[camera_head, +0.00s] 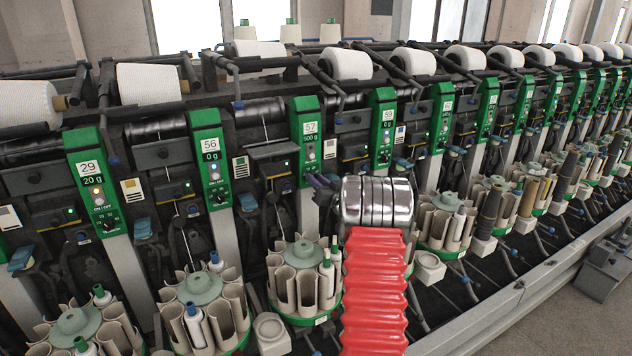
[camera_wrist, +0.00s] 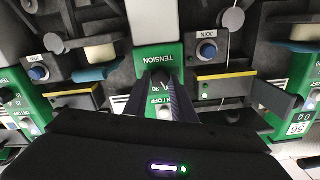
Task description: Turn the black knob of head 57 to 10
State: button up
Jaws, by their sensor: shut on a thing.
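The green panel of head 57 (camera_head: 304,125) stands in the middle of the head view, and its display reads 500 g. My gripper (camera_head: 322,183) reaches the lower part of this panel, below the display, and covers the black knob there. In the wrist view the panel (camera_wrist: 158,56) is upside down, with the word TENSION above my gripper (camera_wrist: 160,86). The dark fingers are shut on the black knob at the panel; the knob is mostly hidden between them. Its pointer and exact setting cannot be read.
Head 56 (camera_head: 209,150) reads 0 g to the left, and head 59 (camera_head: 381,125) reads 0 g to the right. Bobbin magazines (camera_head: 297,275) stand below the panels. Blue JOIN buttons (camera_wrist: 207,50) flank the panel in the wrist view.

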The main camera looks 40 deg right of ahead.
jog(key=shift+n, duration=0.4)
jog(key=n, duration=0.9)
jog(key=shift+w+a+r, duration=0.1)
jog(key=shift+w+a, duration=0.05)
jog(key=o, duration=1.1)
jog(key=shift+c, duration=0.2)
jog(key=shift+s, duration=0.2)
